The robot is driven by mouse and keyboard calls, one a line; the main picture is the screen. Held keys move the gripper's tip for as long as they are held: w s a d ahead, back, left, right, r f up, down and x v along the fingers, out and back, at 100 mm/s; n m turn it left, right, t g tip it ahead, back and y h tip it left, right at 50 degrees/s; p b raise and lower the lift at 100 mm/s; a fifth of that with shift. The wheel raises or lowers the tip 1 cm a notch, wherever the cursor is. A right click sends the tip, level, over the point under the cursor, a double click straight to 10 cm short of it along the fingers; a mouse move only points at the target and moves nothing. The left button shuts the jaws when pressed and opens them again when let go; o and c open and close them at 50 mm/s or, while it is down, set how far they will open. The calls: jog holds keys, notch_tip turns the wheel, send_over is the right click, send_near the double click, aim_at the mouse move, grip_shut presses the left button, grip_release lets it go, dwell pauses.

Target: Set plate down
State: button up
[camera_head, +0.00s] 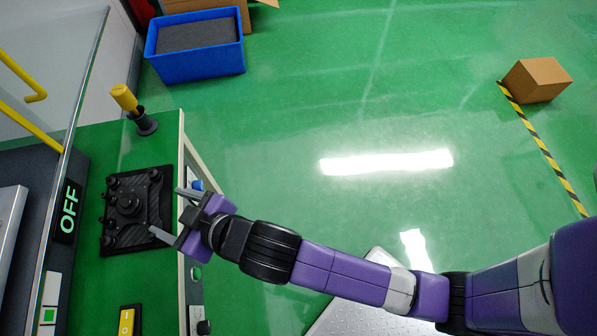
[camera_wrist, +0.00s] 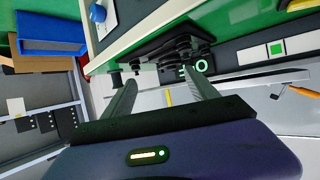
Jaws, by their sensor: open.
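The black plate (camera_head: 117,228), with a round central hub and several knobs at its corners and edges, rests on the green work surface (camera_head: 100,145) in the head view. In the wrist view the plate (camera_wrist: 165,42) appears beyond and above the fingertips. My gripper (camera_head: 167,212) is open at the plate's right edge, with its two fingers spread and nothing seen between them. The fingers also show apart and empty in the wrist view (camera_wrist: 162,82). I cannot tell whether a fingertip touches the plate.
A yellow-handled tool (camera_head: 125,98) stands behind the plate. A dark panel with an OFF label (camera_head: 68,212) lies to the left, and a yellow switch box (camera_head: 130,320) in front. A blue crate (camera_head: 195,65) and a cardboard box (camera_head: 537,80) stand on the open green floor.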

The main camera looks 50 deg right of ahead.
jog(key=s+d+f+m+t+h, duration=0.1)
jog(key=s+d+f, duration=0.2)
jog(key=s+d, duration=1)
jog(key=s+d+r+m+h, duration=0.1)
jog(key=s+d+r, duration=0.1)
jog(key=s, duration=0.3)
jog(key=s+d+r+t+h, duration=0.1)
jog(key=s+d+r, duration=0.1)
jog(key=s, duration=0.3)
jog(key=s+d+r+m+h, duration=0.1)
jog(key=s+d+r, duration=0.1)
jog(key=s+r, duration=0.2)
jog(key=shift+s+d+r+m, duration=0.2)
jog(key=shift+s+m, duration=0.1)
jog(key=shift+s, duration=0.5)
jog(key=shift+c, duration=0.2)
